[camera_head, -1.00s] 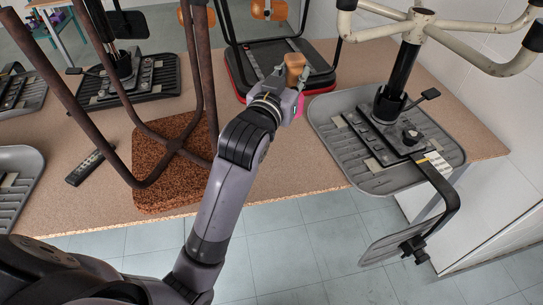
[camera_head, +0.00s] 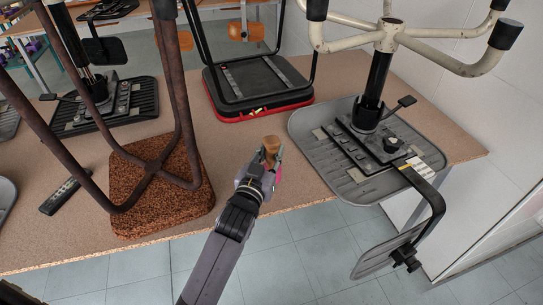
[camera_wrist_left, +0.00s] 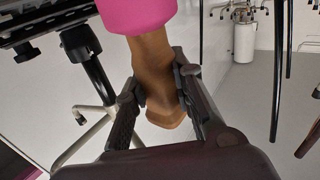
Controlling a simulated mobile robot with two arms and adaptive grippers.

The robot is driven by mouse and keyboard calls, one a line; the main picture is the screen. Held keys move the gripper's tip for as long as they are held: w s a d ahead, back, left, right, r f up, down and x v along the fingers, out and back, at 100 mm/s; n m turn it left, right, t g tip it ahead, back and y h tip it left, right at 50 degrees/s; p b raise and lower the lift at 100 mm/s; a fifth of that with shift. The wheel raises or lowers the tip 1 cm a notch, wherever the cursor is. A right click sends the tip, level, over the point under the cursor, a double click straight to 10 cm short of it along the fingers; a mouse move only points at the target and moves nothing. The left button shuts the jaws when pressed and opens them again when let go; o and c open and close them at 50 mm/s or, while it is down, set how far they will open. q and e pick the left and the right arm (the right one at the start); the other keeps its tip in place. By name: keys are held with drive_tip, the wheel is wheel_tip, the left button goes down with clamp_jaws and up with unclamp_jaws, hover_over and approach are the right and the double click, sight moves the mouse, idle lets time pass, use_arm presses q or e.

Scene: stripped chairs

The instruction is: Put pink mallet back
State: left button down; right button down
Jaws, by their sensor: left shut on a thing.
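My left gripper (camera_head: 271,158) is shut on the brown wooden handle of the pink mallet (camera_head: 278,174). In the head view the rounded handle end sticks up past the fingers, and only a sliver of the pink head shows beside the gripper. In the left wrist view the handle of the mallet (camera_wrist_left: 155,68) runs between the two fingers (camera_wrist_left: 160,95), with part of the pink head at the top. In the head view the gripper appears over the table's front edge, between the brown seat and the grey seat. My right gripper is not in view.
Upturned chairs stand on the tabletop (camera_head: 238,140): a brown cork-like seat (camera_head: 130,205) left, a black seat with red rim (camera_head: 285,85) behind, a grey seat (camera_head: 310,150) right. A dark remote-like object (camera_head: 62,193) lies far left. The table centre is clear.

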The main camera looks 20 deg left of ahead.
use_arm(q)
drive_tip(key=shift+f, duration=0.5)
drive_tip(key=c, duration=1.8)
unclamp_jaws()
drive_tip(key=shift+f, duration=0.25)
drive_tip(key=shift+c, duration=0.2)
drive_tip(key=o, duration=0.4)
drive_tip(key=shift+o, duration=0.2)
drive_tip(key=shift+r, duration=0.1)
